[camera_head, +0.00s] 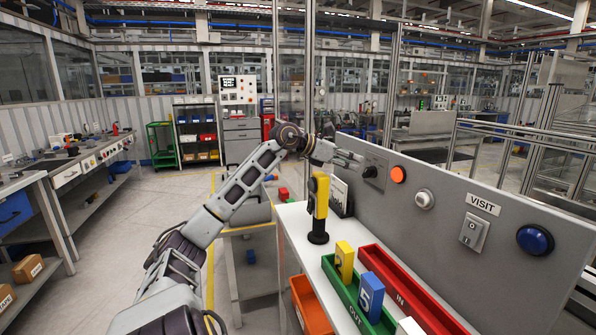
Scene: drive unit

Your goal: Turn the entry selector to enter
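A dark rotary knob (371,172), which looks like the entry selector, sits on a plate at the left end of the grey panel (456,262). Its labels and pointer are too small to read. My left arm reaches in from the lower left, and its gripper (350,158) is just left of and slightly above the knob, pointing toward the panel. I cannot tell whether the gripper touches the knob, or whether its fingers are open or shut. My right gripper is not in view.
The panel also carries an orange lamp (398,174), a white button (425,199), a VISIT rocker switch (473,231) and a blue button (535,240). A yellow post-like device (319,197) stands below my gripper. Green (343,291) and red (399,283) trays lie in front.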

